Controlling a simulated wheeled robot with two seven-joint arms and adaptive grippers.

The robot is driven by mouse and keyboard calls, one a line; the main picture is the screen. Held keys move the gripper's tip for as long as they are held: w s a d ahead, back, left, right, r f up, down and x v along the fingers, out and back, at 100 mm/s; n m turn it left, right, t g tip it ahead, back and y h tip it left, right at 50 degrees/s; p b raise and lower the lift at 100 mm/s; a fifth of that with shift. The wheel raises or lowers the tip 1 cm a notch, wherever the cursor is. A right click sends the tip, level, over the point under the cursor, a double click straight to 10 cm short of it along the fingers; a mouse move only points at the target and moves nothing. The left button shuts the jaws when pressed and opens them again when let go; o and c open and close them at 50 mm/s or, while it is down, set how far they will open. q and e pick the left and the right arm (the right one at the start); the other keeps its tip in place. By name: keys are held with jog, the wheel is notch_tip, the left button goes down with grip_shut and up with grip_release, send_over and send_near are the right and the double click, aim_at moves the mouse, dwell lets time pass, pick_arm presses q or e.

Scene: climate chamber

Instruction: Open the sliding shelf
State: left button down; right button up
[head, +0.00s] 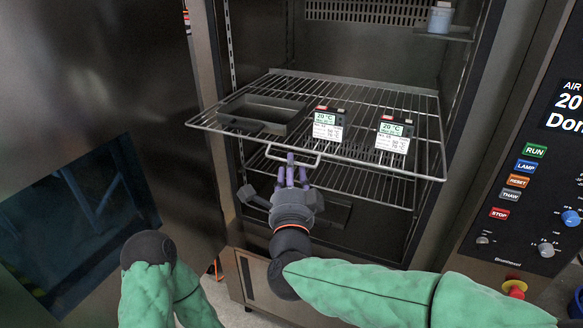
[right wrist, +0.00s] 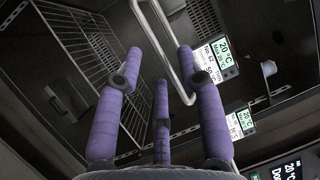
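The sliding wire shelf (head: 362,158) is the upper rack in the chamber, and its front edge sticks out past the door frame. A wire loop handle (head: 310,164) hangs at its front; it also shows in the right wrist view (right wrist: 157,48). My right gripper (head: 291,168) is at the left part of the handle, purple fingers pointing up. In the right wrist view its fingers (right wrist: 160,62) are spread, with the handle wire passing near and between them. I cannot tell whether they touch it. My left gripper is out of the head view.
On the shelf are a dark tray (head: 262,114) and two loggers with displays (head: 328,124) (head: 394,136). A lower rack (head: 350,180) is inside. The open chamber door (head: 90,90) fills the left; a control panel (head: 535,170) is on the right.

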jog(key=a+v, duration=0.1)
jog(key=v, duration=0.9)
jog(key=shift+s+d, duration=0.4)
jog(key=shift+d, duration=0.1)
jog(key=w+d+f+n+g, duration=0.1)
jog(key=w+f+n+g, duration=0.25)
jog(key=f, duration=0.65)
jog(key=w+d+f+n+g, duration=0.1)
jog(key=w+f+n+g, duration=0.2)
jog(key=f, duration=0.6)
jog(key=d+f+n+g, duration=0.1)
jog(key=d+f, duration=0.1)
jog(key=f, duration=0.6)
jog(key=d+f+n+g, duration=0.2)
jog(key=d+f, duration=0.1)
jog(key=f, duration=0.5)
jog(key=s+d+f+n+g, duration=0.1)
jog(key=s+d+f+g, duration=0.15)
jog(key=f, duration=0.45)
jog(key=s+d+f+n+g, duration=0.1)
jog(key=s+d+f+g, duration=0.1)
jog(key=s+f, duration=0.35)
jog(key=s+d+f+n+g+y, duration=0.2)
jog(key=s+f+g, duration=0.3)
jog(key=s+f, duration=0.6)
jog(key=shift+s+d+f+g, duration=0.15)
jog(key=shift+s+f+g, duration=0.2)
jog(key=shift+s, duration=0.7)
